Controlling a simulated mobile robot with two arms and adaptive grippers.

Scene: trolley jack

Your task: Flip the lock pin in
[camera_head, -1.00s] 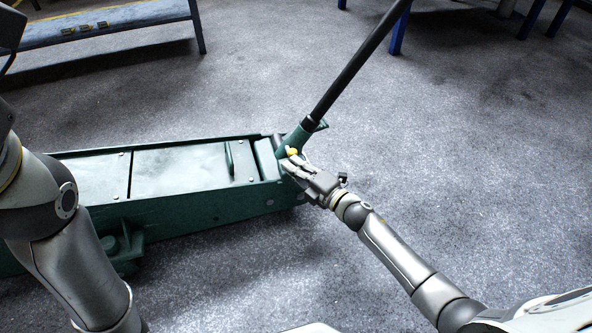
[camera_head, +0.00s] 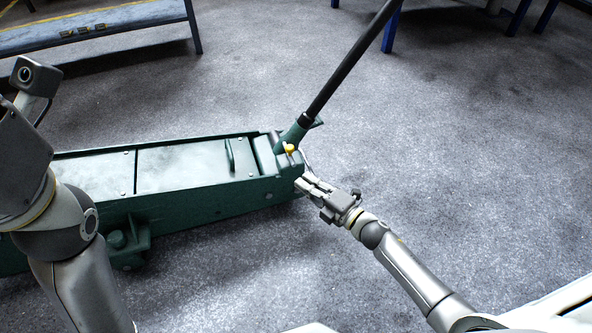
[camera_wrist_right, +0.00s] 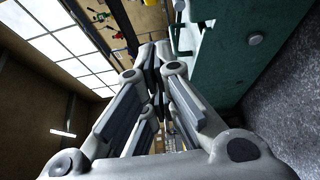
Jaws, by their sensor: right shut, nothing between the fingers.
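The green trolley jack (camera_head: 190,172) lies on the floor, its long body running from the left to the middle. The yellow lock pin (camera_head: 290,149) shows at the base of the jack's handle socket (camera_head: 292,135). The black handle (camera_head: 345,67) rises from the socket, tilted up to the right. My right gripper (camera_head: 302,182) is just below and right of the pin, beside the jack's end, with its fingers together. In the right wrist view the fingers (camera_wrist_right: 157,75) converge with nothing seen between them, and the green jack side (camera_wrist_right: 225,65) fills the right. My left gripper is not visible.
A blue-topped bench (camera_head: 110,25) stands at the back left, and blue table legs (camera_head: 390,32) at the back right. The grey floor (camera_head: 480,150) right of the jack is clear. My left arm covers part of the jack's left end.

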